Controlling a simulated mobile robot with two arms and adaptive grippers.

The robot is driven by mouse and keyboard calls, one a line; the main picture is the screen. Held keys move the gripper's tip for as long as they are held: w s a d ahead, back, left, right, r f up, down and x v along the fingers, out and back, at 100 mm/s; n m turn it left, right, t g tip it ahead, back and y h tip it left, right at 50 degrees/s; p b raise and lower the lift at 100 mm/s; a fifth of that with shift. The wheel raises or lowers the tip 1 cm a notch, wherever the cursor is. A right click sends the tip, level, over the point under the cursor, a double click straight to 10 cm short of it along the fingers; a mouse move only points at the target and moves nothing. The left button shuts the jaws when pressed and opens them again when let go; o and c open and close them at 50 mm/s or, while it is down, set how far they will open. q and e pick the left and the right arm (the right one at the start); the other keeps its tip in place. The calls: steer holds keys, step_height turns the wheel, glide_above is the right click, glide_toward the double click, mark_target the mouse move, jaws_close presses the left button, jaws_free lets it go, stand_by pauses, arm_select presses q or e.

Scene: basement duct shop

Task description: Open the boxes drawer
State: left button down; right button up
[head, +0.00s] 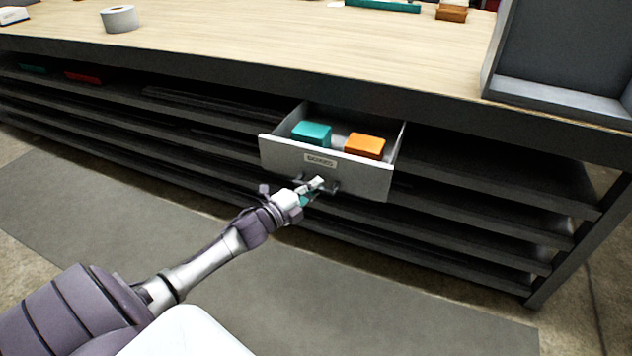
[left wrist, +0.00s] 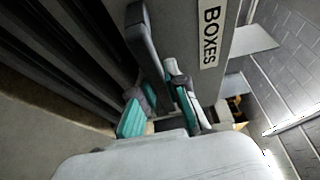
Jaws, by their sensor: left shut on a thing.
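The boxes drawer (head: 365,176) is a grey drawer under the workbench, and it stands pulled out so its inside shows. A teal box (head: 312,132) and an orange box (head: 364,145) lie in it. Its front carries a label (head: 320,160), which reads BOXES in the left wrist view (left wrist: 209,36). A dark bar handle (left wrist: 145,45) is below the label. My left gripper (head: 312,190) is at the handle, its teal-padded fingers (left wrist: 160,105) shut on it. The fingers partly hide the handle. My right gripper is not in view.
The wooden benchtop (head: 270,45) holds a tape roll (head: 119,18) and a grey open bin (head: 560,95) at the right. Dark open shelves (head: 460,205) run under the bench on both sides of the drawer. A grey mat (head: 380,290) lies on clear floor in front.

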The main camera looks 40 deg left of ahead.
arm_select(q)
steer(key=shift+s, duration=0.25)
steer(key=c, duration=1.2)
jaws_free()
steer(key=shift+o, duration=0.2)
steer(key=shift+s, duration=0.1)
steer(key=s+a, duration=0.1)
steer(key=s, duration=1)
steer(key=shift+s+a, duration=0.3)
steer(key=shift+a, duration=0.1)
steer(key=shift+f, duration=0.1)
